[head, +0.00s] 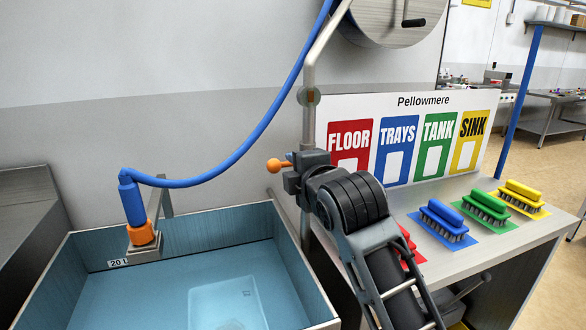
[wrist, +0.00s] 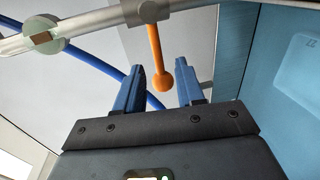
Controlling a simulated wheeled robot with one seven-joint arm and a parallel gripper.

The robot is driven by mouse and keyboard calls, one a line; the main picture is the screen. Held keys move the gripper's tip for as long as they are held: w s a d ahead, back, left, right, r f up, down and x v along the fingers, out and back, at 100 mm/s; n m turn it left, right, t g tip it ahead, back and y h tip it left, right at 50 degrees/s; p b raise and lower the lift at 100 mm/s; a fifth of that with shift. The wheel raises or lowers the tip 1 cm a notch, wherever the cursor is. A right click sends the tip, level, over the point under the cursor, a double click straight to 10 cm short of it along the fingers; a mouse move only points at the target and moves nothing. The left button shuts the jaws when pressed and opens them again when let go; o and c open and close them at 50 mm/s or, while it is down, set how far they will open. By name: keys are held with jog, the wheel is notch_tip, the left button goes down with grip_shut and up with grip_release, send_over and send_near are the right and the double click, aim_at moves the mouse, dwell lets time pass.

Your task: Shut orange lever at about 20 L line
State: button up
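The orange lever (head: 278,164) with a ball end sits on the pipe fitting, pointing left in the head view. It also shows in the wrist view (wrist: 158,58), its ball between my two blue fingers in the picture. My gripper (wrist: 160,72) is open with a gap on both sides of the ball; I see no contact. In the head view my gripper (head: 292,170) is at the fitting and partly hidden by my wrist. The tank (head: 172,248) holds blue water, its surface close below the 20 L label (head: 118,263); the exact level is hard to tell.
A blue hose (head: 235,155) runs down to an orange-collared nozzle (head: 142,233) at the tank's back rim. A grey pipe (head: 308,120) rises beside my gripper. Right of it are a sign board (head: 410,140) and a bench with green (head: 485,205) and other coloured brushes.

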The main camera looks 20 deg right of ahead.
jog(key=shift+s+r, duration=0.15)
jog(key=shift+s, duration=0.75)
jog(key=shift+s+r, duration=0.2)
jog(key=shift+s, duration=0.7)
jog(key=shift+s+r, duration=0.15)
jog(key=shift+s, duration=0.75)
jog(key=s+a+f+m, duration=0.2)
jog(key=s+f+m, duration=0.8)
jog(key=s+f, duration=1)
jog(key=s+d+r+m, duration=0.1)
jog(key=s+m, duration=0.3)
jog(key=s, duration=0.9)
jog(key=s+d+r+m+g, duration=0.1)
jog(key=s+d+m, duration=0.2)
jog(key=s, duration=1.1)
jog(key=shift+s+m, duration=0.3)
jog(key=shift+m, duration=0.2)
